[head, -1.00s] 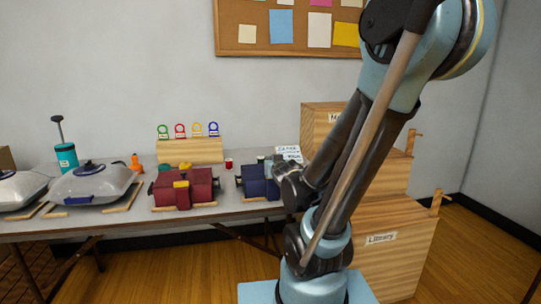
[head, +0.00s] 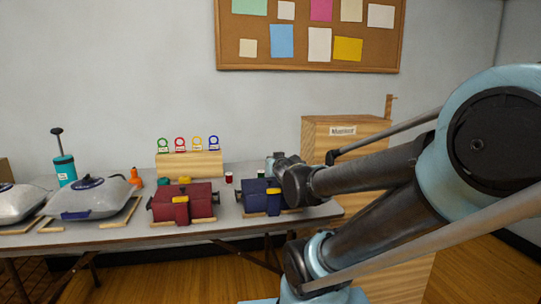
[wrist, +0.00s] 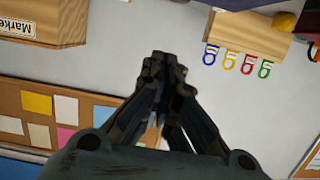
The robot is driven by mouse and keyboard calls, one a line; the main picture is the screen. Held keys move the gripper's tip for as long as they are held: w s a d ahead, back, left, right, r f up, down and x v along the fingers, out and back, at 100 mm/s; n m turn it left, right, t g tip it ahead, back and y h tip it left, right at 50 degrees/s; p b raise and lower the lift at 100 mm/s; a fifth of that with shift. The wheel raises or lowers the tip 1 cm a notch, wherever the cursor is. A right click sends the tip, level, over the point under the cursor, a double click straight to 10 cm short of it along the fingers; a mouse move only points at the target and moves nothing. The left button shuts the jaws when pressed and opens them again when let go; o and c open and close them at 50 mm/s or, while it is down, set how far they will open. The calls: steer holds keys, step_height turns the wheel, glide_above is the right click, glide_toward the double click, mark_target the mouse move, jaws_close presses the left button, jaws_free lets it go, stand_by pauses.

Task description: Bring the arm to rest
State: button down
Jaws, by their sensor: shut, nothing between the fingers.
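My gripper (wrist: 163,65) is shut and empty in the wrist view, its fingers together against the pale wall. In the head view the far end of my arm reaches left over the right end of the table (head: 120,236), near the blue box (head: 256,199) with a yellow-topped latch. The fingers are too small and hidden to make out there. I cannot tell how far above or behind the blue box the end is.
A cork board (head: 232,40) hangs on the wall.

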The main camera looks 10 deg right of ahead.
steer(key=d+g, duration=0.1)
steer(key=s+d+f+g+h, duration=0.1)
steer(key=d, duration=0.1)
steer(key=d+m+g+h, duration=0.1)
steer(key=shift+s+d+f+g, duration=0.2)
steer(key=shift+s+g, duration=0.1)
steer(key=shift+s, duration=0.1)
steer(key=s+f+g, duration=0.4)
steer(key=s+f, duration=0.4)
steer(key=s, duration=0.2)
steer(key=s+f+g, duration=0.5)
steer(key=s+f, duration=0.3)
steer(key=s, duration=0.3)
steer(key=shift+d+g+y, duration=0.3)
steer(key=shift+d, duration=0.1)
steer(key=shift+w+f, duration=0.2)
steer(key=shift+w, duration=0.2)
